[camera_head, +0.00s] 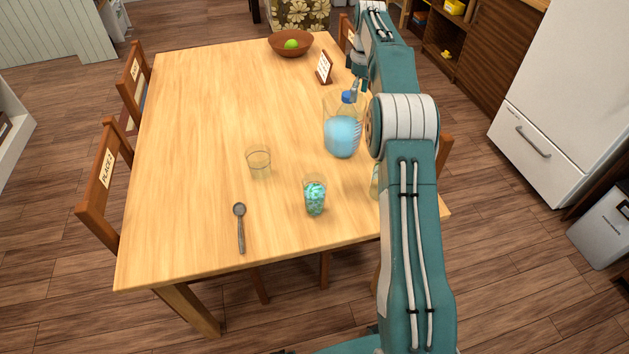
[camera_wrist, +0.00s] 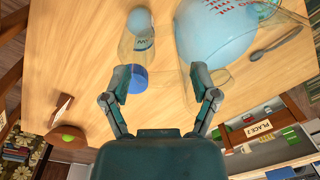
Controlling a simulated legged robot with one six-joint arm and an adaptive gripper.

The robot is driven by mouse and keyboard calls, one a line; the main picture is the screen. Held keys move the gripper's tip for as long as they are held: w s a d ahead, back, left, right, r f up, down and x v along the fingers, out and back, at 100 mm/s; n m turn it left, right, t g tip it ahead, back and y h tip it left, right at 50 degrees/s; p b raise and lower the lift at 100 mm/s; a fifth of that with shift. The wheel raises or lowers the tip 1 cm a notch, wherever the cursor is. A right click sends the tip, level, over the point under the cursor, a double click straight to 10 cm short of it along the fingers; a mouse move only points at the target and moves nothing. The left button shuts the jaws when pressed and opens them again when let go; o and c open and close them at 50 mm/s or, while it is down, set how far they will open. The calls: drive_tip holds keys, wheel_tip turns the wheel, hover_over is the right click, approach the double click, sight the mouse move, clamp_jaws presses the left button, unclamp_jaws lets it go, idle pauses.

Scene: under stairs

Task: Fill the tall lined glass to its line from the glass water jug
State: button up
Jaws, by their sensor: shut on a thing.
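The clear glass water jug (camera_head: 342,137) holds pale blue water and stands at or just above the right side of the table; I cannot tell which. In the wrist view the jug (camera_wrist: 225,30) is large, close and marked in red. My gripper (camera_wrist: 163,88) is shut on what seems to be the jug's clear glass, though the contact is hard to see. A short clear glass (camera_head: 259,163) stands left of the jug. A glass of teal pieces (camera_head: 315,198) stands nearer the front. Another glass (camera_head: 375,182) is mostly hidden by my arm. No fill line is readable.
A blue-capped clear bottle (camera_wrist: 134,75) is close beside the jug. A spoon (camera_head: 240,228) lies at the front left. A bowl (camera_head: 291,46) with a green fruit and a small sign (camera_head: 324,67) stand at the back. The table's left half (camera_head: 190,130) is clear.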

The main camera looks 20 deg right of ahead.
drive_tip(key=shift+r, duration=2.1)
